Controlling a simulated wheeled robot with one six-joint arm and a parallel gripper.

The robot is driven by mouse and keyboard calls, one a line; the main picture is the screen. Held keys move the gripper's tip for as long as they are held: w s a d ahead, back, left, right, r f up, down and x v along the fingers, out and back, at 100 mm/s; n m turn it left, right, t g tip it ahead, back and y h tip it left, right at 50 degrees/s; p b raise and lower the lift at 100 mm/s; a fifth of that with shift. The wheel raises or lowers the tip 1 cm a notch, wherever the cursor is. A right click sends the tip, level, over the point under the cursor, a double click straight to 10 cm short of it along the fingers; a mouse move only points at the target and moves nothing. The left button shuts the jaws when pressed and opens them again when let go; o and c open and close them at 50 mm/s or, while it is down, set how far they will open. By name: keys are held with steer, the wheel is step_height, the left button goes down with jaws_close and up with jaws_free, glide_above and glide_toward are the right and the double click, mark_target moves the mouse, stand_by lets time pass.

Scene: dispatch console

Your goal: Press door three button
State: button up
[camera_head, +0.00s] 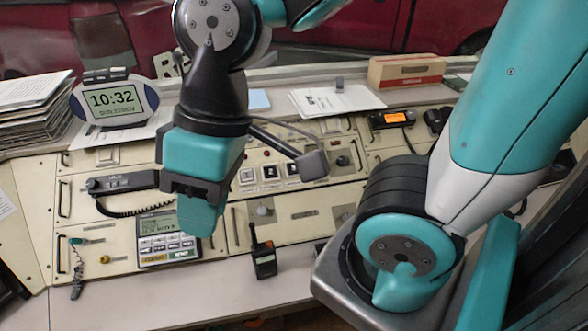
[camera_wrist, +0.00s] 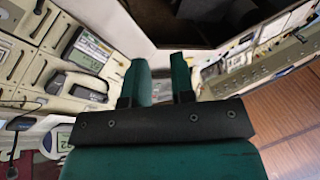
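My gripper (camera_head: 203,222) points down over the console, left of these buttons and in front of part of the panel. In the wrist view my gripper (camera_wrist: 161,72) has two teal fingers with a gap between them and nothing held. I cannot make out the buttons there.
A keypad unit with display (camera_head: 165,240) and a corded handset (camera_head: 122,182) lie left of my gripper. A walkie-talkie (camera_head: 264,258) stands on the front ledge. A clock (camera_head: 114,101), stacked papers (camera_head: 32,105) and a box (camera_head: 406,70) line the back.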

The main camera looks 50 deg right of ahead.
jaws_close()
stand_by(1.6)
